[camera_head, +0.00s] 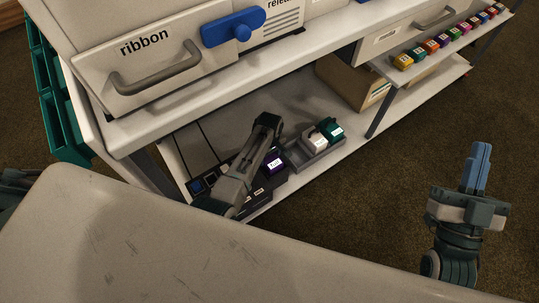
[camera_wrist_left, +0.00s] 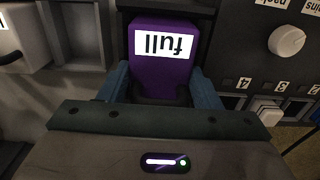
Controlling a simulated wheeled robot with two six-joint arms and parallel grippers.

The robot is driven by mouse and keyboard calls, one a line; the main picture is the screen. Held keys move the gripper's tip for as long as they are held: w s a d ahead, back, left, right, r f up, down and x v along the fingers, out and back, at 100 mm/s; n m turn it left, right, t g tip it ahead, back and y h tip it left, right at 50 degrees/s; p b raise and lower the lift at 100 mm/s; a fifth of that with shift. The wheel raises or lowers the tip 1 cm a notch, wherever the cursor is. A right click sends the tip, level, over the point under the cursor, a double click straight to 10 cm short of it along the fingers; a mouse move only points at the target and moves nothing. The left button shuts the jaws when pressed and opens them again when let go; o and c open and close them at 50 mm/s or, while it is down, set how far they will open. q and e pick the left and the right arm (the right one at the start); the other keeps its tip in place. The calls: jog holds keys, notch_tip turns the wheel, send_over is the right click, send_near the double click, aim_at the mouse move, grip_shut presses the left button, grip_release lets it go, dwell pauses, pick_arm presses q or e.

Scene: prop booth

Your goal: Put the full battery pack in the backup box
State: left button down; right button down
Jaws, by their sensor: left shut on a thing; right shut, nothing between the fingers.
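The full battery pack is purple with a white "full" label. It shows in the head view (camera_head: 274,165) over the lower shelf and, label upside down, in the left wrist view (camera_wrist_left: 163,72). My left gripper (camera_wrist_left: 163,90) is shut on it, with blue fingers on both sides. My left arm hides part of the pack and the fingers in the head view. A grey open holder (camera_head: 318,155) with a white pack (camera_head: 318,141) and a teal pack (camera_head: 333,128) is beside it. I cannot read which container is the backup box. My right gripper (camera_head: 479,165) is shut and empty at the right.
A dark panel (camera_wrist_left: 285,75) with a knob and numbered slots lies beside the pack. The lower shelf (camera_head: 230,128) has bare room behind it. A cardboard box (camera_head: 360,85) stands farther right. The "ribbon" drawer (camera_head: 150,60) and upper shelf overhang the lower shelf.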

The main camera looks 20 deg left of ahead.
pick_arm(q)
jog(key=shift+c, duration=1.9)
grip_release()
jog(key=shift+r, duration=0.1)
pick_arm(e)
jog(key=shift+f, duration=0.2)
pick_arm(q)
jog(key=shift+r, duration=0.2)
notch_tip(320, 180, up, 5)
jog(key=shift+f+p, duration=0.2)
jog(key=shift+p, duration=0.85)
jog(key=shift+r+p, duration=0.85)
jog(key=shift+r, duration=2)
pick_arm(e)
jog(key=s+f+g, duration=0.2)
jog(key=f+g, duration=0.4)
jog(key=f, duration=0.3)
jog(key=s+a+f+m+g, duration=0.1)
jog(key=s+f+g, duration=0.2)
jog(key=f+g, duration=0.4)
jog(key=shift+a+f+h, duration=0.2)
jog(key=shift+f+h, duration=0.1)
jog(key=shift+f, duration=1.5)
